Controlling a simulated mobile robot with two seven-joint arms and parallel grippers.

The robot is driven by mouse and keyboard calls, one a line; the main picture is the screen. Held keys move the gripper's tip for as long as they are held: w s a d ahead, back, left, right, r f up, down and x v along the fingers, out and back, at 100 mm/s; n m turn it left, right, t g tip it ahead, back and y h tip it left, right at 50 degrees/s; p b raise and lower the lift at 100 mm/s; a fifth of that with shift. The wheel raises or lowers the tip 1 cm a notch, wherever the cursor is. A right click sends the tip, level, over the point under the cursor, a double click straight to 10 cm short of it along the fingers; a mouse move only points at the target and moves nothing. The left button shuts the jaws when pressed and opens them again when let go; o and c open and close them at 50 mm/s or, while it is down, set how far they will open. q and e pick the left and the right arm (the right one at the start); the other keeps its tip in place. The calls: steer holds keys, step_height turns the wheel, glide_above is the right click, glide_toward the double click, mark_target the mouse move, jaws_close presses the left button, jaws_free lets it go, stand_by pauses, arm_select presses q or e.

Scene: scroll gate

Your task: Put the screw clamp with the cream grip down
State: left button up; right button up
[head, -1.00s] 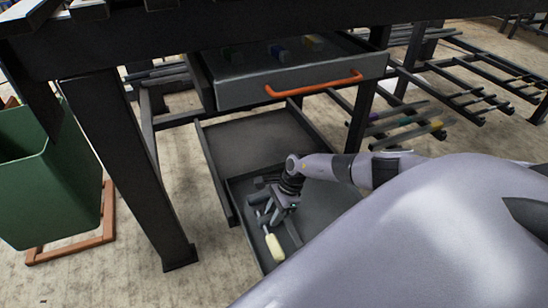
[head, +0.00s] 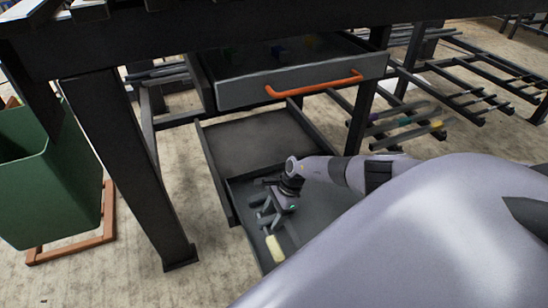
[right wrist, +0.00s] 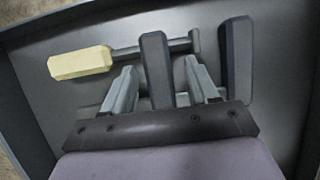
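The screw clamp with the cream grip (head: 275,248) lies in the pulled-out lower drawer (head: 230,204). In the right wrist view its cream grip (right wrist: 80,62) is at the left, with a grey rod and two dark jaws to the right. My right gripper (head: 268,212) reaches down into the drawer at the clamp. In the right wrist view its light grey fingers (right wrist: 161,72) stand apart, open, on either side of one dark jaw. A gap shows at the right finger; contact at the left one is unclear. My left gripper is not in view.
The upper drawer (head: 235,96) with an orange handle (head: 314,84) is partly open above, holding several small dim items. A table leg (head: 135,170) and a green bin (head: 50,190) stand left. A rack with coloured-grip tools (head: 410,122) is at right.

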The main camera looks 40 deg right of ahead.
steer(key=shift+s+f, duration=0.1)
steer(key=shift+s, duration=0.05)
steer(key=shift+d, duration=0.1)
steer(key=p+v, duration=0.3)
steer(key=v, duration=0.3)
steer(key=shift+p, duration=0.35)
steer(key=shift+d+r, duration=0.15)
steer(key=shift+r, duration=0.5)
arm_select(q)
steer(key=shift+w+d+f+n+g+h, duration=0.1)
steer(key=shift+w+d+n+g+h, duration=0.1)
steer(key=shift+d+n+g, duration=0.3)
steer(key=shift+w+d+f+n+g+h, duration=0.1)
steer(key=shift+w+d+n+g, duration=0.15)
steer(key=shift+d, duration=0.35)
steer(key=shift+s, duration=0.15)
arm_select(e)
steer(key=shift+s+f, duration=0.1)
